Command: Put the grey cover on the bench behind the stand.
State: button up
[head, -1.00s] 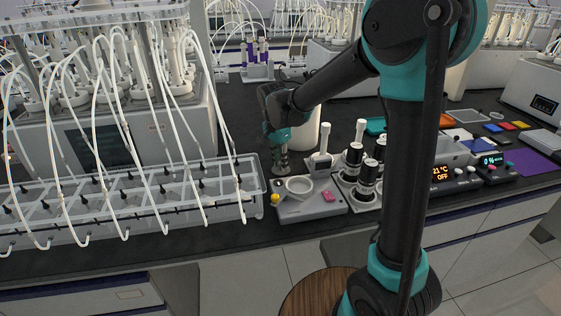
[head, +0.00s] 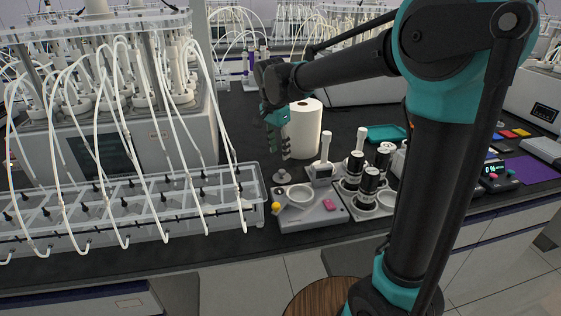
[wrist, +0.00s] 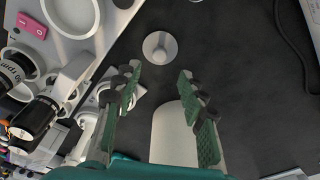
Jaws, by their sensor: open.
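The grey cover (head: 283,177), a small round disc with a knob, lies flat on the dark bench behind the grey stand (head: 325,217). In the wrist view the cover (wrist: 160,47) lies beyond my fingertips, apart from them. My gripper (head: 284,150) is open and empty, above the bench by the cover. In the wrist view its green-padded fingers (wrist: 160,75) are spread with nothing between them. The stand carries a white round dish (head: 299,195), a pink block and a yellow knob.
A white paper roll (head: 304,128) stands behind my gripper. A clear tank (head: 130,210) with several white tubes is close on the left. Black-capped bottles (head: 370,180) stand in a rack to the right of the stand. Open bench lies behind the roll.

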jog(key=shift+s+a+r, duration=0.1)
jog(key=shift+s+r, duration=0.05)
jog(key=shift+r, duration=1.4)
